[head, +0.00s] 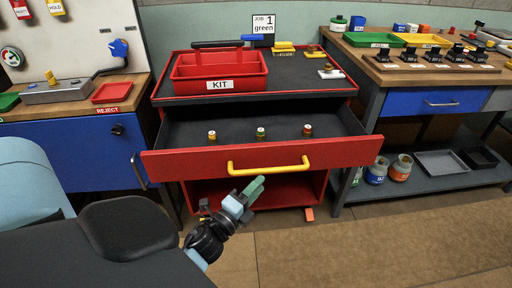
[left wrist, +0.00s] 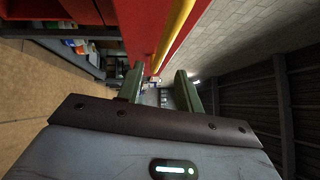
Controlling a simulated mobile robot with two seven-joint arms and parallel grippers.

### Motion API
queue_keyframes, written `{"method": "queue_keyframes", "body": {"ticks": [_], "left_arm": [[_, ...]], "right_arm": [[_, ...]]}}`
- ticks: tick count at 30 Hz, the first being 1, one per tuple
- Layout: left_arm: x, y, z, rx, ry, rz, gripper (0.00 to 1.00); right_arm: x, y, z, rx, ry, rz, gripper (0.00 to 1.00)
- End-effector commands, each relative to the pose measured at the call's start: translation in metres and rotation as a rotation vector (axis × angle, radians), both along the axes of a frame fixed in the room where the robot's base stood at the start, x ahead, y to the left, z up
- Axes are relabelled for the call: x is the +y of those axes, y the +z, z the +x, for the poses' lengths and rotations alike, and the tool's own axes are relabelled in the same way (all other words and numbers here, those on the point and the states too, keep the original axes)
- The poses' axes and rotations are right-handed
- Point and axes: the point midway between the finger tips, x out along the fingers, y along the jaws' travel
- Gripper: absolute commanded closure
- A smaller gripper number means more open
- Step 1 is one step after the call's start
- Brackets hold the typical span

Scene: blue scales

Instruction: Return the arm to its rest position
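My left gripper (head: 252,192) is in front of the red cart, just below the yellow drawer handle (head: 268,167). In the left wrist view its two green fingers (left wrist: 161,80) stand apart with nothing held between them. The yellow handle (left wrist: 176,32) and the red drawer front (left wrist: 145,25) show just beyond the fingers. The red drawer (head: 205,165) is pulled open. Three small pieces with coloured tops stand in it: a left one (head: 212,135), a green-topped middle one (head: 261,133) and a right one (head: 307,130). My right gripper is out of view.
A red KIT tray (head: 220,83) sits on the cart top. A blue-fronted bench (head: 75,150) with a red REJECT tray (head: 111,92) stands left. A workbench with a blue drawer (head: 425,101) stands right, with jars (head: 400,168) on its lower shelf. The floor (head: 370,240) at front right is clear.

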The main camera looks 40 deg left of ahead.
Motion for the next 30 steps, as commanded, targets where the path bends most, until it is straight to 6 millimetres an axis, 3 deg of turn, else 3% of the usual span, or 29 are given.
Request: {"method": "queue_keyframes", "body": {"ticks": [11, 16, 20, 24, 30], "left_arm": [[0.0, -0.002, -0.001, 0.004, 0.0, -0.007, 0.64], [-0.008, -0.032, -0.029, 0.086, 0.0, -0.171, 0.64], [-0.023, -0.082, -0.081, 0.236, 0.027, -0.463, 0.64], [-0.048, -0.134, -0.153, 0.431, 0.105, -0.813, 0.64], [-0.089, -0.184, -0.257, 0.69, 0.281, -1.229, 0.64]], "right_arm": [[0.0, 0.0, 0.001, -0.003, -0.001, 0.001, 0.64], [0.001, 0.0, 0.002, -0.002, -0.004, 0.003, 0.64], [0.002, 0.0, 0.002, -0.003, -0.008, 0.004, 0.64], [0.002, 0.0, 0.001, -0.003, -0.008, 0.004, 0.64], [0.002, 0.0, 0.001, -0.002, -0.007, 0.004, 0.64]]}}
